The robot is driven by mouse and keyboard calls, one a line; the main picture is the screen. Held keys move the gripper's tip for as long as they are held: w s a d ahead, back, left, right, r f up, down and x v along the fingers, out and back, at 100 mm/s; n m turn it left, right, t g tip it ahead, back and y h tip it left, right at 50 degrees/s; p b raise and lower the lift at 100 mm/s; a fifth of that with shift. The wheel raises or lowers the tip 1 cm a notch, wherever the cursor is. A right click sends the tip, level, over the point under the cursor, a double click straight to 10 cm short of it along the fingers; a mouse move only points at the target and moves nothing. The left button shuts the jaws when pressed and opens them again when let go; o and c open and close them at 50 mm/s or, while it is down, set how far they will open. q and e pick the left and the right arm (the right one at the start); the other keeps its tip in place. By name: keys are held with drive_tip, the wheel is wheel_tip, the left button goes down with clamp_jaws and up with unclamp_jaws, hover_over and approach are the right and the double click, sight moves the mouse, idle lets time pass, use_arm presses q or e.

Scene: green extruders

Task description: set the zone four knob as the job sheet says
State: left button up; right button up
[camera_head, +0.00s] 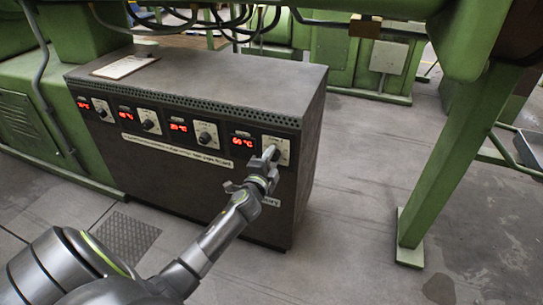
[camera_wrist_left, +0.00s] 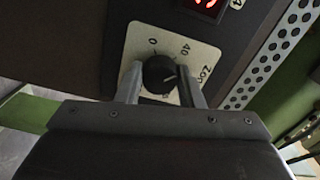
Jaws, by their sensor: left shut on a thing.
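The zone four knob is a black knob (camera_wrist_left: 158,74) on a pale dial plate (camera_wrist_left: 196,58), in the left wrist view; marks 0 and 40 show on the plate. A light pointer line shows on the knob's face. My left gripper (camera_head: 270,158) is at the rightmost dial of the dark control cabinet (camera_head: 215,75); in the left wrist view its fingers (camera_wrist_left: 160,86) are shut on the knob's sides. The red display (camera_head: 242,142) beside it seems to read 60 °C. The job sheet (camera_head: 124,66) lies on the cabinet top, too small to read.
Other knobs, including one (camera_head: 205,137) to the left, sit along the cabinet front with red displays. A green machine leg (camera_head: 450,160) stands at the right. The floor (camera_head: 355,220) between cabinet and leg is clear.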

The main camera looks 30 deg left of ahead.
use_arm(q)
drive_tip(key=m+p, duration=0.1)
drive_tip(key=m, duration=0.3)
drive_tip(key=shift+r+m, duration=0.1)
drive_tip(key=shift+m, duration=0.2)
drive_tip(key=m+p, duration=0.1)
drive_tip(key=m, duration=0.2)
drive_tip(key=shift+m+p, duration=0.35)
drive_tip(key=shift+m, duration=0.05)
drive_tip(key=m, duration=0.2)
drive_tip(key=shift+m+p, duration=0.3)
drive_tip(key=shift+p, duration=0.05)
drive_tip(key=m+p, duration=0.1)
drive_tip(key=m, duration=0.2)
drive_tip(key=shift+d+m, duration=0.1)
drive_tip(key=shift+m, duration=0.6)
drive_tip(key=m+p, duration=0.1)
drive_tip(key=m, duration=0.3)
drive_tip(key=shift+m, duration=0.4)
use_arm(e)
wheel_tip(320, 180, down, 8)
drive_tip(key=s+d+g+h, duration=0.1)
drive_tip(key=s+d+g, duration=0.1)
drive_tip(key=shift+s+d+f, duration=0.15)
drive_tip(key=shift+s+f, duration=0.05)
drive_tip(key=shift+s, duration=0.15)
drive_tip(key=shift+f, duration=0.1)
